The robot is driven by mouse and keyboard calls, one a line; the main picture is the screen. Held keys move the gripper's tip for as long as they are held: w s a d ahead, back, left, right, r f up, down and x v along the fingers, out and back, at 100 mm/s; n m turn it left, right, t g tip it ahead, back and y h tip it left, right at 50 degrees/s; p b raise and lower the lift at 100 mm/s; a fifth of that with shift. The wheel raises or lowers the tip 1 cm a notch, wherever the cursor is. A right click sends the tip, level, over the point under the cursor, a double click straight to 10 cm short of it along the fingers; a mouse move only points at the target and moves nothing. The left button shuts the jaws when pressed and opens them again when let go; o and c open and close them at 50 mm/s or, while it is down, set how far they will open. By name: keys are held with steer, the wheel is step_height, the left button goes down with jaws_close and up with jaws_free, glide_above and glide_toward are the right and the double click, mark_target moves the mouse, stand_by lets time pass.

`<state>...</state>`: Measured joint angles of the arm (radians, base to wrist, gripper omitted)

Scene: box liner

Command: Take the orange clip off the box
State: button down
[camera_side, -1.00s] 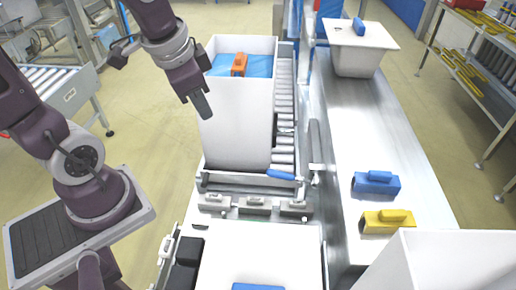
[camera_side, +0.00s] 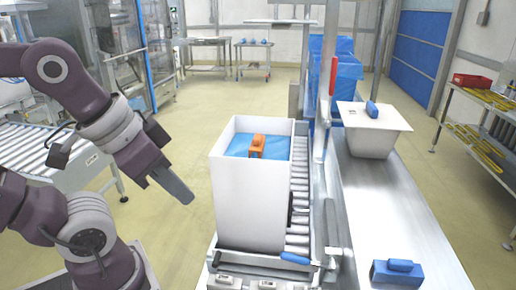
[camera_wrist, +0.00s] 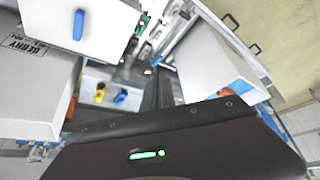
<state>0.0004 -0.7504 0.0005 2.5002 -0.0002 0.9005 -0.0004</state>
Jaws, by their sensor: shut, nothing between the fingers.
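The orange clip (camera_side: 257,146) sits on the front rim of the tall white box (camera_side: 250,205) in the side view. A blue liner (camera_side: 230,143) covers the box's opening behind and beside it. My gripper (camera_side: 188,198) is shut and empty, left of the box in that picture and apart from the clip, with its fingers slanting down to the right. In the wrist view my gripper's dark fingers (camera_wrist: 162,88) show close together. A white wall with a blue edge lies to their right, with a bit of orange (camera_wrist: 222,92) partly hidden behind the gripper body.
Rollers (camera_side: 299,200) and a blue-handled lever (camera_side: 298,258) flank the box. A yellow clip (camera_wrist: 100,92) shows in the wrist view.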

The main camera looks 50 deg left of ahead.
stand_by(0.3)
steer(key=c, duration=0.9)
jaws_free()
steer(key=w+a+r+n, duration=0.3)
steer(key=w+a+n, duration=0.15)
steer(key=w, duration=0.75)
steer(key=n+g+y, duration=0.2)
steer(key=n+y, duration=0.1)
steer(key=n, duration=0.1)
glide_toward(257, 137)
steer(key=f, duration=0.2)
steer(key=shift+w+d+f, duration=0.25)
steer(key=shift+w+f, duration=0.05)
steer(key=shift+f, duration=0.1)
steer(key=shift+n, duration=0.25)
steer(key=x, duration=0.4)
steer(key=a+x, duration=0.1)
steer(key=x, duration=0.3)
steer(key=shift+w+a+r, duration=0.15)
steer(key=shift+w+a, duration=0.05)
